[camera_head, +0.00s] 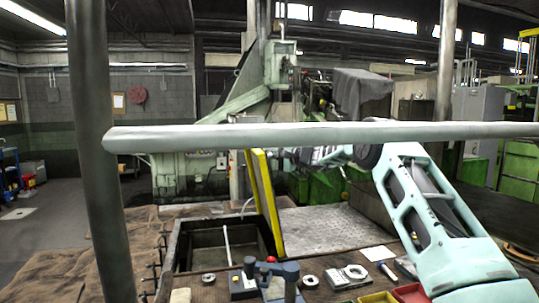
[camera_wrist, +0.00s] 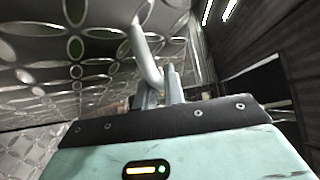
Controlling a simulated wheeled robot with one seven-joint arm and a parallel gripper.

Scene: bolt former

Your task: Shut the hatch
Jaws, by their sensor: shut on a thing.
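The hatch (camera_head: 264,204) stands raised and steeply tilted, its yellow edge towards me, at the right side of a dark open bin (camera_head: 182,246) in the head view. In the wrist view a patterned metal panel, apparently the hatch's face (camera_wrist: 45,58), fills the upper left. A grey bar handle (camera_wrist: 146,58) comes down from it. My gripper (camera_wrist: 165,88) is shut on this handle. In the head view my gripper (camera_head: 293,155) is at the hatch's upper right, partly hidden by a grey rail. The grip itself is not clear there.
A grey horizontal rail (camera_head: 320,135) and a post (camera_head: 98,160) cross the near view. A thin pale rod (camera_head: 228,246) leans inside the bin. A red-knobbed device (camera_head: 272,270), metal rings and small trays lie in front. A bare tread plate (camera_head: 325,228) lies right of the hatch.

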